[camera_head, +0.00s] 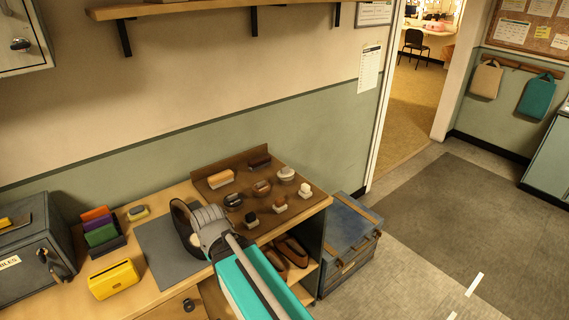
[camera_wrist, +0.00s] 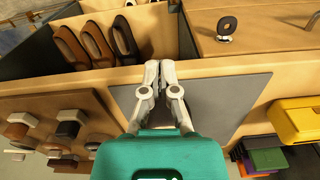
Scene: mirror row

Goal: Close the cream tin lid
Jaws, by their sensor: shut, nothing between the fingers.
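The cream tin (camera_head: 195,241) stands on the grey mat (camera_head: 157,246) on the bench, with pale contents partly showing. Its dark round lid (camera_head: 178,212) stands raised, tilted open at the tin's far left side. My gripper (camera_head: 205,222) is just right of the lid and partly covers the tin and lid. Whether it touches the lid I cannot tell. In the wrist view my gripper (camera_wrist: 160,68) has its fingers together and empty, over the mat's edge. I cannot make out the tin or lid in that view.
A brown rack (camera_head: 292,213) of brushes stands right of the mat. A yellow box (camera_head: 114,279) and an organiser with coloured items (camera_head: 102,233) stand left. Shoes (camera_wrist: 99,43) sit in a compartment below the bench's front edge. The mat's left part is clear.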

